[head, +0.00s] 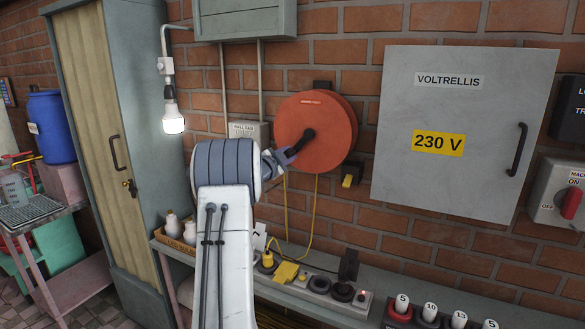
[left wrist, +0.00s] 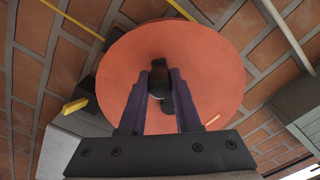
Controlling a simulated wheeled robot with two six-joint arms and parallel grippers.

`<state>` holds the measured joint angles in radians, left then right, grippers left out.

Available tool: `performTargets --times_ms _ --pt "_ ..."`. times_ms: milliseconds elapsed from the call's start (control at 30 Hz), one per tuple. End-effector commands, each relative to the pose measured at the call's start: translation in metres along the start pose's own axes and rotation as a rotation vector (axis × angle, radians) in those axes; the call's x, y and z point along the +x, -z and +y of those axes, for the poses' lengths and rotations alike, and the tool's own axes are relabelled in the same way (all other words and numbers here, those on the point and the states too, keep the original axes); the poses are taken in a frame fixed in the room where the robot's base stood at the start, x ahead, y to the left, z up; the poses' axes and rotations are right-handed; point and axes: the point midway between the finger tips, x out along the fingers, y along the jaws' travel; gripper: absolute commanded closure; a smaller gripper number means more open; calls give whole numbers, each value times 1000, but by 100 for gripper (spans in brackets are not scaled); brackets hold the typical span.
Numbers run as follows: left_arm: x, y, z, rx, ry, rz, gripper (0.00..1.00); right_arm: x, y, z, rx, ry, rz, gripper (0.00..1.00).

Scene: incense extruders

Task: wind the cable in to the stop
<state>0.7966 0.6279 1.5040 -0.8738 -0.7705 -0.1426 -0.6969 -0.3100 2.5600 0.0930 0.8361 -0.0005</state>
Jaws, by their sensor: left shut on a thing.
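An orange-red cable reel (head: 335,115) is mounted on the brick wall. Its dark crank (head: 307,134) points down to the left in the head view. My left gripper (head: 289,156) is shut on the crank's handle; in the left wrist view the two fingers (left wrist: 161,90) sit either side of the dark handle (left wrist: 160,72), in front of the reel face (left wrist: 215,65). A yellow cable (head: 313,215) hangs from the reel toward the bench. A yellow connector (head: 286,272) lies by the power strip. A small dark box with a yellow part (head: 347,181) sits below right of the reel.
A grey 230 V cabinet (head: 400,90) is right of the reel. A lit bulb (head: 173,122) hangs at left before a tall cupboard (head: 150,70).

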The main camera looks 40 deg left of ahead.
Motion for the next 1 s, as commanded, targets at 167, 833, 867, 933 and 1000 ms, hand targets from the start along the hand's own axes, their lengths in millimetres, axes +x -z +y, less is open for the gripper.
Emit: performTargets --times_ms 167,833,867,933,1000 --pt "0 -2 -12 173 2 1 100 15 -1 1 0 0 0 100" --pt "0 15 -57 809 2 -2 100 36 -2 3 0 0 0 100" --pt "0 17 -59 836 2 -2 100 37 -2 3 0 0 0 100" --pt "0 20 -62 903 1 -3 100 38 -2 3 0 0 0 100" --pt "0 23 -66 970 1 -3 100 40 -2 3 0 0 0 100"
